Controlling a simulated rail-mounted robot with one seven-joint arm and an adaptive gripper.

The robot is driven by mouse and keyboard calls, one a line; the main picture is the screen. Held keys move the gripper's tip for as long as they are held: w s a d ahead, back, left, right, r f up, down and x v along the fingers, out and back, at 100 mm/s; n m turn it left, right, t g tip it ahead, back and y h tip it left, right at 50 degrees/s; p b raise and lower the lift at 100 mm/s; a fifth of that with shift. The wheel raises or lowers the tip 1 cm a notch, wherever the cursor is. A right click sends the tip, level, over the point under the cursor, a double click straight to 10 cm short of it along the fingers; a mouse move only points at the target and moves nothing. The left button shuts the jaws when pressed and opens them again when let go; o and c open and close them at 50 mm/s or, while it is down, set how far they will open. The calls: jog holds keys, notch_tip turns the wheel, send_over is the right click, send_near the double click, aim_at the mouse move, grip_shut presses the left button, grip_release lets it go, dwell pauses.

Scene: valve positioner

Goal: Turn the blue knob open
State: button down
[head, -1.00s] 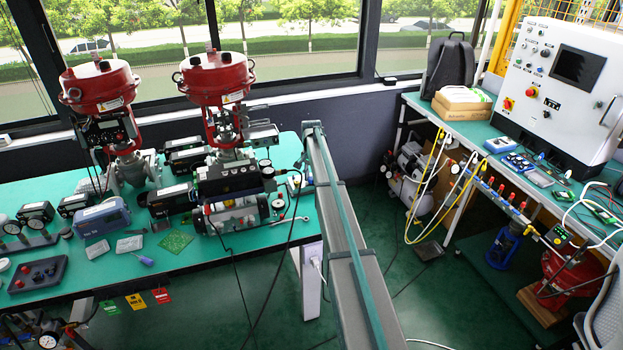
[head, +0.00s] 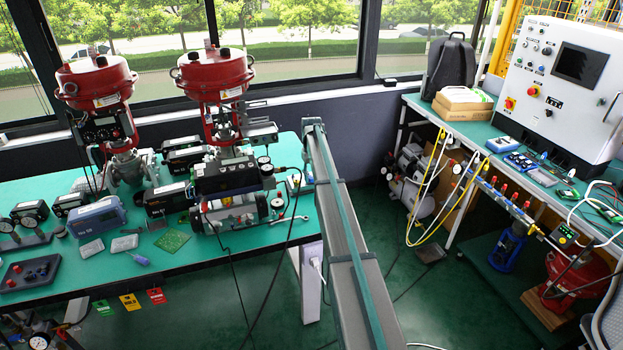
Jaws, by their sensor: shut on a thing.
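A slim air manifold (head: 497,197) runs along the front of the right bench, with several small red knobs and small blue parts on it. The blue parts are too small to tell which is the knob, or how it is turned.
The left green table (head: 205,263) holds red-topped valves (head: 213,76) and several instruments. A white control panel (head: 562,80) stands on the right bench. Yellow and white hoses (head: 425,235) hang from the bench. Green floor (head: 440,300) is open between the tables.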

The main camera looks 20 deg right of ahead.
jog(key=n+b, duration=0.1)
jog(key=n, duration=0.5)
jog(key=shift+n, duration=0.3)
dwell(0.4)
jog(key=c, duration=0.8)
grip_release()
notch_tip(320, 180, up, 12)
